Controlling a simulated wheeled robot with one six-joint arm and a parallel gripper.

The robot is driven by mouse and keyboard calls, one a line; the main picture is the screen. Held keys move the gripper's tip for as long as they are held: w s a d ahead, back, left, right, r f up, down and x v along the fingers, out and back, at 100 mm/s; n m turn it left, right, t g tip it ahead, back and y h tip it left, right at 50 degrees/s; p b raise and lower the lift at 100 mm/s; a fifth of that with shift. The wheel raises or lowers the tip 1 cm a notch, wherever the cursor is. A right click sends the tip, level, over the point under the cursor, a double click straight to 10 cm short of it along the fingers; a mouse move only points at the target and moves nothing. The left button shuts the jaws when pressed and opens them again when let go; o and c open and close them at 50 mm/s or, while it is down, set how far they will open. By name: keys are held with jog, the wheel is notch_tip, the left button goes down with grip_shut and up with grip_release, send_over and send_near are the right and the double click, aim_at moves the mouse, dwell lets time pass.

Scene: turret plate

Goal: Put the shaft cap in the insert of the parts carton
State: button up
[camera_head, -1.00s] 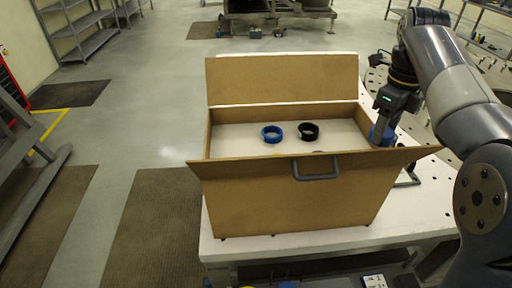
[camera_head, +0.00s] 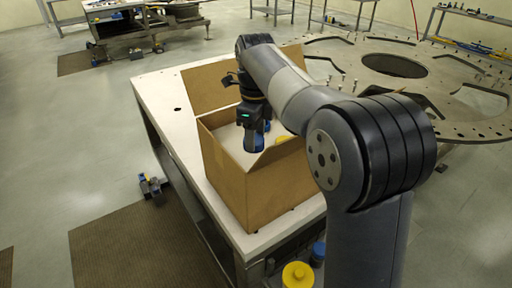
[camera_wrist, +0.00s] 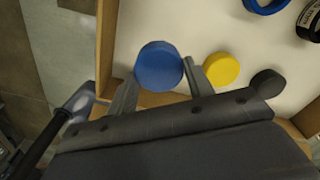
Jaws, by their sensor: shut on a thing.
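The cap, a blue round disc (camera_wrist: 159,66), sits between the fingers of my gripper (camera_wrist: 162,72) in the wrist view. My gripper is shut on it. In the head view my gripper (camera_head: 253,133) reaches down into the open parts carton (camera_head: 225,178), near its close corner, and the blue cap (camera_head: 254,142) shows below it. The pale insert (camera_wrist: 215,30) lies inside the carton walls. I cannot tell whether the cap touches the insert. A yellow round cap (camera_wrist: 221,69) is on the insert just right of the blue one.
A blue ring (camera_wrist: 266,4) and a black ring (camera_wrist: 311,22) stand farther along the insert. The carton's raised flap (camera_head: 208,88) is at the back. The carton rests on a white table (camera_head: 165,95). A large perforated plate (camera_head: 455,90) lies beyond it.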

jog(key=shift+f, duration=2.5)
jog(key=shift+f, duration=0.1)
jog(key=o, duration=1)
jog(key=shift+o, duration=0.2)
notch_tip(320, 180, up, 12)
jog(key=shift+r, duration=0.15)
